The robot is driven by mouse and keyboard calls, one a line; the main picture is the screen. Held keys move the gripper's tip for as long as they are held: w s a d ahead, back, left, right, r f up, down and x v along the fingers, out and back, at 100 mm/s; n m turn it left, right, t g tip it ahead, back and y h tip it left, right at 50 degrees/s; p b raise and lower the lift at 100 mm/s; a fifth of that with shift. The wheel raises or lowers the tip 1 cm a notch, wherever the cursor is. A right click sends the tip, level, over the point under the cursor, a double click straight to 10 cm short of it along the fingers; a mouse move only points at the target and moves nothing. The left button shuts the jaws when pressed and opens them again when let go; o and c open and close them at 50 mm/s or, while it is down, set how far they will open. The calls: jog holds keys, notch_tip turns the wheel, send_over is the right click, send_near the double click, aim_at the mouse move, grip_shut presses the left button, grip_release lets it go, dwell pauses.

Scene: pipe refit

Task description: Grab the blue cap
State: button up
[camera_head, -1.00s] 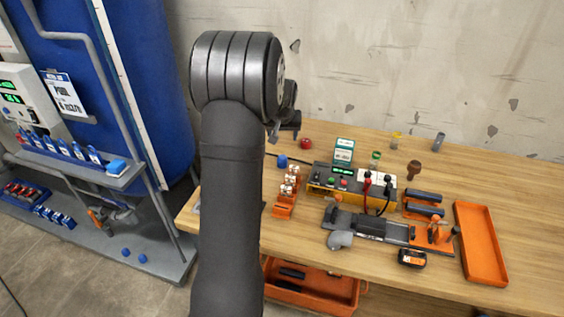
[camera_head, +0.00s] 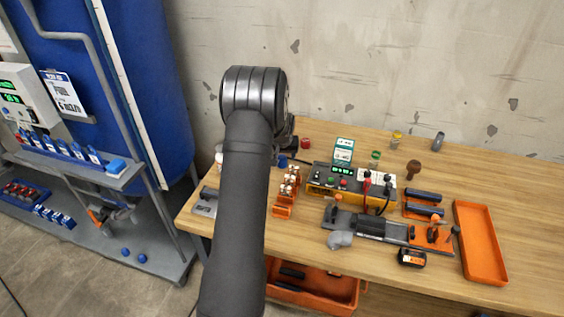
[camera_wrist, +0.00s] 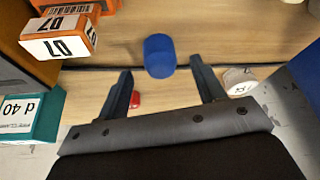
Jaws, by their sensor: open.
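The blue cap (camera_wrist: 159,56) stands on the wooden bench in the wrist view, just beyond and between the tips of my open gripper (camera_wrist: 161,70). The fingers are spread to either side, with nothing held between them. I cannot tell whether either finger touches the cap. In the head view my gripper (camera_head: 288,152) hangs low over the left part of the bench. The blue cap (camera_head: 282,162) shows there as a small blue patch beside the gripper, partly hidden.
A red cap (camera_wrist: 135,99) and a white round piece (camera_wrist: 240,80) are close to my fingers. An orange tray (camera_head: 481,245) lies far right.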

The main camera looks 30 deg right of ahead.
aim_at(282, 157)
jog(key=shift+x, duration=1.5)
jog(key=c, duration=1)
jog(key=shift+c, duration=0.2)
jog(key=shift+r, duration=0.15)
